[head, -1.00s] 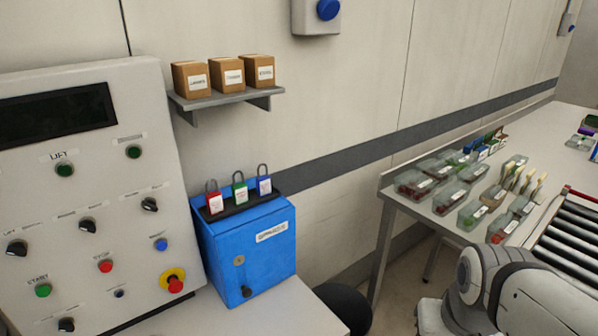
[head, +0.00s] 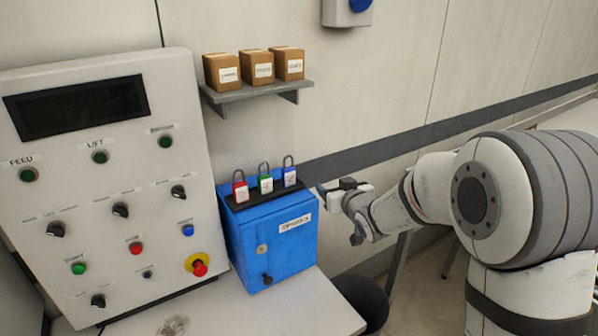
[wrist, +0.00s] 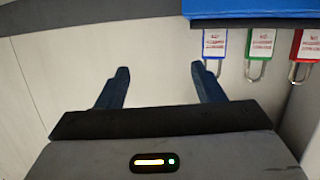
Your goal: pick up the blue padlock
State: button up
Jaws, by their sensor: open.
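The blue padlock (head: 290,177) stands upright with its shackle up, at the right end of a row of three in a black holder on a blue cabinet (head: 272,240). Its white label faces out. In the wrist view the scene is upside down; there the blue padlock (wrist: 213,45) is the padlock nearest my fingers, just beyond the right fingertip. My gripper (wrist: 161,72) is open, with nothing between its fingers. In the head view my gripper is just right of the cabinet, a short gap from the blue padlock.
A green padlock (head: 265,184) and a red padlock (head: 241,191) stand left of the blue one. A shelf (head: 262,98) with three small boxes is above. A control panel (head: 110,190) is at left. The wall is behind.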

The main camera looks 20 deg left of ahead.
aim_at(290, 174)
jog(key=a+y, duration=0.1)
jog(key=a, duration=0.2)
jog(key=a+n+y, duration=0.1)
jog(key=a+y, duration=0.1)
jog(key=a, duration=0.1)
jog(key=a+n+y, duration=0.1)
jog(key=a, duration=0.2)
jog(key=shift+s+a+f+g+y, duration=0.15)
jog(key=shift+s+f+g+y, duration=0.15)
jog(key=shift+f+y, duration=0.1)
jog(key=p+x, duration=0.1)
jog(key=x, duration=0.1)
jog(key=shift+w+a, duration=0.25)
jog(key=x, duration=0.1)
jog(key=p+x, duration=0.1)
jog(key=x, duration=0.1)
jog(key=p+x, duration=0.1)
jog(key=x, duration=0.1)
jog(key=shift+w+d+f, duration=0.2)
jog(key=shift+d+f, duration=0.05)
jog(key=c, duration=1.1)
jog(key=shift+r, duration=0.1)
